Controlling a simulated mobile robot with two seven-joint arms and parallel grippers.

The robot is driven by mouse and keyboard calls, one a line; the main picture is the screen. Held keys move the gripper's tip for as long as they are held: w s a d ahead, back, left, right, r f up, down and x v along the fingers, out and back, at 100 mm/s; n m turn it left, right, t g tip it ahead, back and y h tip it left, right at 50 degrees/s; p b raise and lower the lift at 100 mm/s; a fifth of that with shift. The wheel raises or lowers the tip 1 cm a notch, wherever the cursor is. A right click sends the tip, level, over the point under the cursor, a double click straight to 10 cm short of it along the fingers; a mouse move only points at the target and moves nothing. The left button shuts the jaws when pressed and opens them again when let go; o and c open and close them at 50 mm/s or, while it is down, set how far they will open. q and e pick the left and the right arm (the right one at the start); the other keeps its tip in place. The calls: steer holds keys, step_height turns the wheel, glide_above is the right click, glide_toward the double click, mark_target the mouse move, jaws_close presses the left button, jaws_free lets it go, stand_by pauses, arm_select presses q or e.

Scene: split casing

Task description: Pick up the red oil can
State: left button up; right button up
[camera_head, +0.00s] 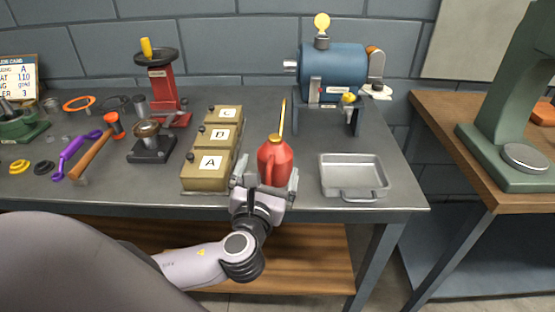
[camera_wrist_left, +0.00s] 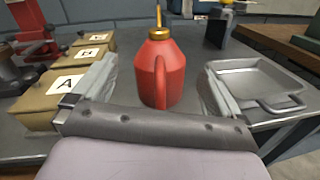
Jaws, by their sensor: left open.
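The red oil can (camera_head: 274,161) stands upright on the grey workbench, with a brass cap and a thin spout pointing up. It also shows in the left wrist view (camera_wrist_left: 161,72), its handle facing me. My left gripper (camera_head: 264,178) is open at the front edge of the bench. In the left wrist view its two fingers (camera_wrist_left: 158,88) stand on either side of the can, with gaps between them and the red body. The can's lower part is partly hidden by the gripper in the head view. My right gripper is not in view.
A blue motor (camera_head: 335,70) stands behind.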

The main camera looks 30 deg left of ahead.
mark_target(274, 157)
arm_select(q)
steer(key=x, duration=0.5)
steer(key=shift+w+d+f, duration=0.15)
steer(key=c, duration=1)
steer(key=shift+c, duration=0.2)
